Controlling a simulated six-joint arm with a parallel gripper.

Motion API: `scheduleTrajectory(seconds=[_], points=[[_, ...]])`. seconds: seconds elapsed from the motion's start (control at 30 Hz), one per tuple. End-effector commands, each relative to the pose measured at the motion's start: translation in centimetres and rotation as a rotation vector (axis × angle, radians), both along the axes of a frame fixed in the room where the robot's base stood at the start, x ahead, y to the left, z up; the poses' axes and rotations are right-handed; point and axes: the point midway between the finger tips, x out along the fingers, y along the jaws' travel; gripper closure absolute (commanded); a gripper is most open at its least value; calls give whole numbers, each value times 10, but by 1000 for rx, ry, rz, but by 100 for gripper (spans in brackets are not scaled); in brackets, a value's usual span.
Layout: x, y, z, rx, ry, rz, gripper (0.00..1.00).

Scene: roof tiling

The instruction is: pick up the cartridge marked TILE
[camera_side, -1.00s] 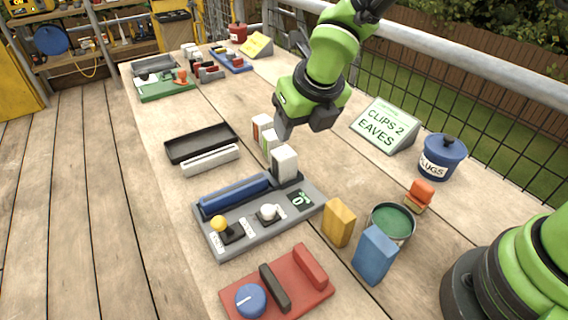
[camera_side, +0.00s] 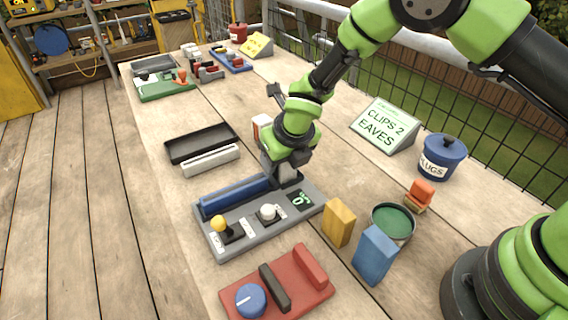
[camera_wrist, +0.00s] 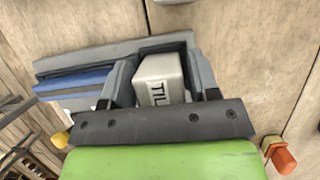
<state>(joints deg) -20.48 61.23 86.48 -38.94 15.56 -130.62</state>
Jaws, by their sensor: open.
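The cartridge marked TILE (camera_wrist: 158,76) is a pale block, with "TIL" readable on its face in the wrist view. It stands at the dark back corner of the grey console (camera_side: 228,244). In the side view my gripper hides most or all of it. My gripper (camera_wrist: 163,84) is open, its two grey fingers on either side of the cartridge. In the side view my gripper (camera_side: 284,172) is low over the console's back end. I cannot tell whether the fingers touch the cartridge.
Another white cartridge (camera_side: 262,126) stands just behind my gripper. A yellow block (camera_side: 340,222), a blue block (camera_side: 375,255) and a green-topped can (camera_side: 392,222) stand to the right. A black tray (camera_side: 200,143) lies left, and a red panel (camera_side: 285,290) lies in front.

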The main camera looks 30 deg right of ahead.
Motion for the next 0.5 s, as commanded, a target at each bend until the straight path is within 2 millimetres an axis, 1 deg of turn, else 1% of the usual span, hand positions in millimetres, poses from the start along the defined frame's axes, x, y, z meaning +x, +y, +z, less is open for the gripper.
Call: scheduleTrajectory(seconds=[0.17, 0.2, 0.27, 0.3, 0.33, 0.5], points=[[0, 0, 0, 0, 0, 0, 45], [0, 0, 0, 0, 0, 0, 54], [0, 0, 0, 0, 0, -1, 68], [0, 0, 0, 0, 0, -1, 77], [0, 0, 0, 0, 0, -1, 82], [0, 0, 1, 0, -1, -1, 82]])
